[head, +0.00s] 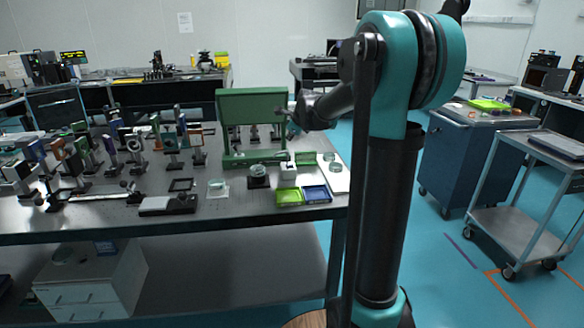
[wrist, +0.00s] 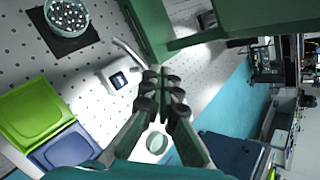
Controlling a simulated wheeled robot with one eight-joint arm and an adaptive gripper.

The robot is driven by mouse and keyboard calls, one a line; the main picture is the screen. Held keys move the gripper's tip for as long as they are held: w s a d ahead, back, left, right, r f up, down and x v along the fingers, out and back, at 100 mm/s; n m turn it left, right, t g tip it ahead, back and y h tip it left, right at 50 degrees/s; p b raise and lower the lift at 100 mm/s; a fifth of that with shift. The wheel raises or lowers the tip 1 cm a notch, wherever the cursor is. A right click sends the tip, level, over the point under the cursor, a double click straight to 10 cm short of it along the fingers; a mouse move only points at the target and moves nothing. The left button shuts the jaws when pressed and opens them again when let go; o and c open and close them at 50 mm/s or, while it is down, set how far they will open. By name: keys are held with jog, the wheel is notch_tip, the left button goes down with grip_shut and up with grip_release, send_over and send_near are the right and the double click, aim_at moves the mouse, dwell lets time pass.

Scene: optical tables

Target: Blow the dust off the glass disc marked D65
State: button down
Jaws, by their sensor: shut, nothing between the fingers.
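My gripper (wrist: 163,78) is shut and empty, with its fingertips together in the middle of the wrist view. In the head view my gripper (head: 290,116) is in front of the right side of the upright green panel. A round clear glass piece (wrist: 157,143) shows between and below the fingers in the wrist view; it may be one of the glass pieces (head: 335,167) on a white sheet at the table's right end. No D65 mark is readable. A small white object (wrist: 120,78) with a dark blue face stands left of my fingers, and a thin curved pale tube (wrist: 128,50) shows near it.
The large green panel and frame (head: 253,107) stand close behind my gripper. Green (head: 289,196) and blue (head: 316,194) trays lie at the front right edge. A glass dish of small beads (wrist: 68,15) sits on a black base. Several mounted optics crowd the table's left.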

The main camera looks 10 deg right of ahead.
aim_at(290, 166)
jog(key=shift+f, duration=4.4)
jog(key=shift+f, duration=0.1)
jog(key=shift+f, duration=0.3)
jog(key=shift+f, duration=0.45)
jog(key=shift+r, duration=0.85)
jog(key=shift+r, duration=2.55)
